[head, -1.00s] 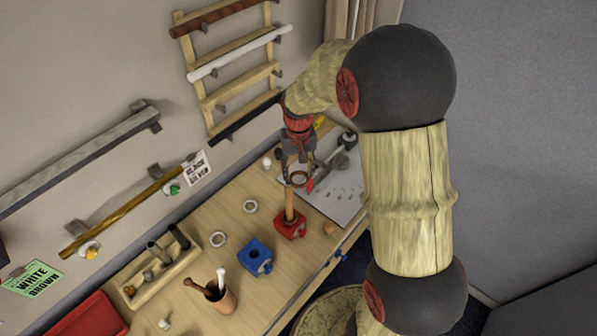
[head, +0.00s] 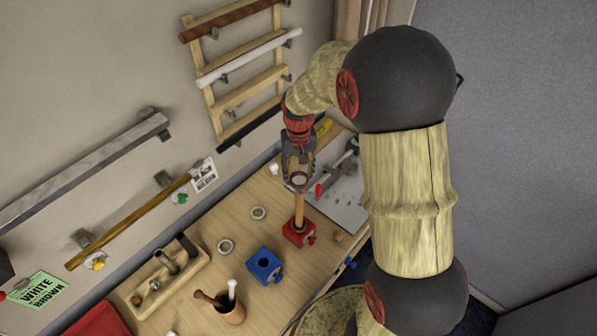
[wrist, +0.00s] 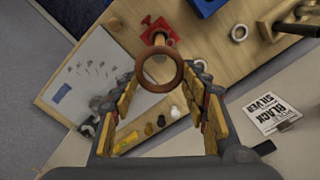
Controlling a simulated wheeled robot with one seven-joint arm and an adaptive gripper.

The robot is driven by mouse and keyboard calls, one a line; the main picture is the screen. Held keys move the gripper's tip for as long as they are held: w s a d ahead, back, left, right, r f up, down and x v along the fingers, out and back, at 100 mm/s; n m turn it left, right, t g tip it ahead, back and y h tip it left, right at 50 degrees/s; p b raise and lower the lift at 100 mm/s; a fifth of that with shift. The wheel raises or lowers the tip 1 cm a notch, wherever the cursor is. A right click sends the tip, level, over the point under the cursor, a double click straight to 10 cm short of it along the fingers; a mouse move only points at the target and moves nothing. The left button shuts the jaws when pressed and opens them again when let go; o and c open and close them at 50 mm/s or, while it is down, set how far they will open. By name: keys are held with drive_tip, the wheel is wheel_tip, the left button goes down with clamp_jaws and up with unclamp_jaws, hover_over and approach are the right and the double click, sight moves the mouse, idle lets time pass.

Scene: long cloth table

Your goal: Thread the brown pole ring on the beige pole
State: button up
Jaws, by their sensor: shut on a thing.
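The brown pole ring (head: 299,180) is held between the fingertips of my gripper (head: 298,172), with its hole facing along the gripper. It also shows in the wrist view (wrist: 160,88). The beige pole (head: 299,212) stands upright in a red base (head: 299,233) on the table. In the head view the ring is at the pole's upper end, in line with it. In the wrist view the pole (wrist: 159,39) shows beyond the ring's far rim. I cannot tell whether the pole's tip is inside the ring.
A blue base (head: 264,265) stands nearby, with two pale rings (head: 258,213) (head: 225,246) on the table. A wooden cup (head: 230,308) and a wooden holder (head: 170,275) are nearer. A white sheet with tools (head: 345,200) lies right of the pole. A wall rack (head: 235,75) is behind.

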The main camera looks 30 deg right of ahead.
drive_tip(key=shift+f+b, duration=2.65)
drive_tip(key=shift+f, duration=1.65)
drive_tip(key=o, duration=1)
drive_tip(key=shift+c, duration=0.2)
wheel_tip(320, 180, up, 12)
drive_tip(key=shift+w, duration=0.1)
